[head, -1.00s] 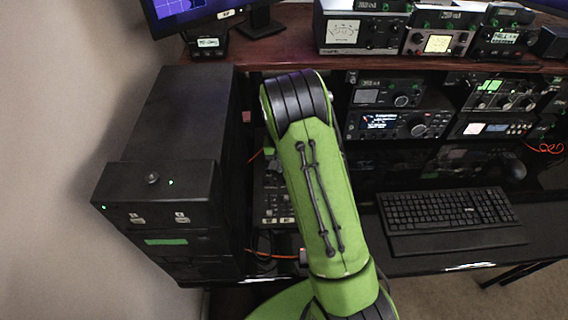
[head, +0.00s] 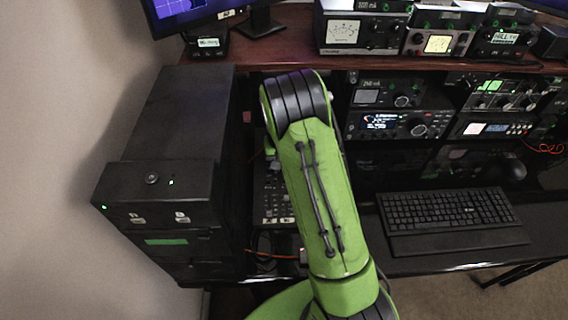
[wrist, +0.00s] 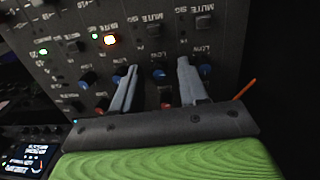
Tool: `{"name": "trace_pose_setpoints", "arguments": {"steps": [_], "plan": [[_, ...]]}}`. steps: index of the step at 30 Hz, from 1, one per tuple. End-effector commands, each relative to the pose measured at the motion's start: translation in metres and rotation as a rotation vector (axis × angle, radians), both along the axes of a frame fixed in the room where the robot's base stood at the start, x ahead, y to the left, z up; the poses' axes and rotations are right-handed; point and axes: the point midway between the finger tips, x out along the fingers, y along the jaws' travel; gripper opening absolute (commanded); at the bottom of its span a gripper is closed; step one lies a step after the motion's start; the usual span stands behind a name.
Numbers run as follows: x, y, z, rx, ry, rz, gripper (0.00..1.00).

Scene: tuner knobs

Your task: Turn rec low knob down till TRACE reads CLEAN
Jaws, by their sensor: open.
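In the wrist view my gripper (wrist: 158,68) is open, its two grey fingers reaching toward a dark mixer panel (wrist: 225,40). A blue-capped knob (wrist: 160,74) in the row marked LOW shows between the fingertips, with a gap visible on each side. I cannot tell whether the fingers reach around it or stop short, nor read a "rec" label. Another blue knob (wrist: 88,78) is to the left. In the head view the mixer panel (head: 272,205) is partly hidden behind my arm, and my gripper is hidden there. I cannot make out a TRACE readout.
More knobs and lit orange and green lights (wrist: 109,40) sit above and left of the fingers. An orange cable (wrist: 245,88) is right of them. A black cabinet (head: 180,120) stands left of my arm; a keyboard (head: 450,212) and radios (head: 400,123) are right.

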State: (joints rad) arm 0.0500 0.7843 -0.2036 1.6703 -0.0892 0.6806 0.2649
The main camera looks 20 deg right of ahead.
Motion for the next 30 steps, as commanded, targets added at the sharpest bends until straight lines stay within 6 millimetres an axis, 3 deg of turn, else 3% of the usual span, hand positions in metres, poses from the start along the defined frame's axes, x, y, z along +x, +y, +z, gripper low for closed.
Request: {"name": "trace_pose_setpoints", "arguments": {"steps": [5, 18, 23, 30], "plan": [[0.001, 0.001, 0.021, 0.000, -0.003, 0.000, 0.43], [0.001, 0.010, 0.138, -0.001, -0.004, -0.001, 0.43], [0.000, 0.012, 0.156, 0.000, -0.001, 0.000, 0.43], [0.000, 0.012, 0.157, 0.000, 0.000, 0.000, 0.43]]}}
